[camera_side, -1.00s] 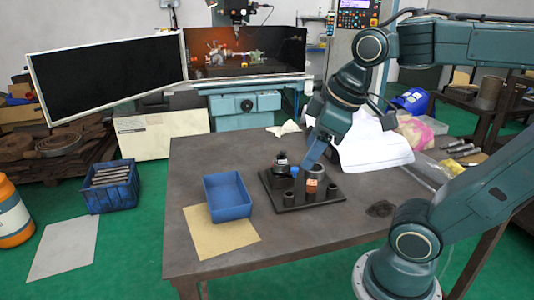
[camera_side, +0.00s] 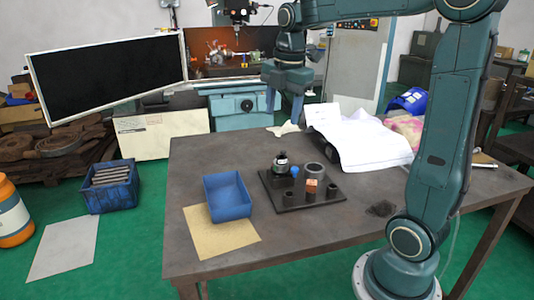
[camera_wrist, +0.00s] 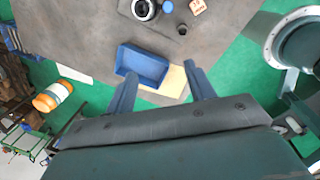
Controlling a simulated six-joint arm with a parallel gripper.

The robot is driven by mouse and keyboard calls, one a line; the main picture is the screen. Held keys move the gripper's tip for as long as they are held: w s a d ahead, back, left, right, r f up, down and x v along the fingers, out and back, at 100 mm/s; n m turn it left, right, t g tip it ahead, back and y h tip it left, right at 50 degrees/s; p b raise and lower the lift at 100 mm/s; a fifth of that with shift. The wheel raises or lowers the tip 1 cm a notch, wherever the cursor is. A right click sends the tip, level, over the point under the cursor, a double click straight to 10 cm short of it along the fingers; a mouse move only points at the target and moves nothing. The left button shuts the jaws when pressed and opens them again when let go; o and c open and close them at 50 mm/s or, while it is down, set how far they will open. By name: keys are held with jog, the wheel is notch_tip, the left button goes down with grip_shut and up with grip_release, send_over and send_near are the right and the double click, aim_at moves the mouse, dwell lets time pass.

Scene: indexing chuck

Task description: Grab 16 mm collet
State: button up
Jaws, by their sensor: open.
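A dark board (camera_side: 272,203) on the table bears several dark cylindrical pieces, among them one at the front left (camera_side: 288,199) and one at the right (camera_side: 332,190). A grey ring-shaped piece (camera_side: 315,171) and an orange marked block (camera_side: 311,186) stand among them. I cannot tell which piece is the 16 mm collet. One dark piece shows in the wrist view (camera_wrist: 182,29), near the orange block (camera_wrist: 197,6). My gripper (camera_side: 284,118) is open and empty, raised well above the table. Its two fingers (camera_wrist: 160,72) show apart in the wrist view.
A blue tray (camera_side: 228,212) stands left of the board, partly on a tan sheet (camera_side: 215,241).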

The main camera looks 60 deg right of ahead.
jog(key=w+d+f+n+g, duration=0.1)
jog(key=w+d+f+n, duration=0.1)
jog(key=d+n, duration=0.4)
jog(key=shift+w+d+f+y, duration=0.3)
jog(key=shift+w+d+f, duration=0.05)
jog(key=shift+w+d, duration=0.6)
send_over(281, 163)
jog(key=d, duration=0.2)
notch_tip(281, 163, down, 9)
jog(key=shift+w+a+r, duration=0.2)
jog(key=shift+w, duration=0.1)
jog(key=shift+f, duration=0.1)
jog(key=shift+f, duration=2.5)
jog(key=shift+c, duration=0.2)
jog(key=c, duration=1.1)
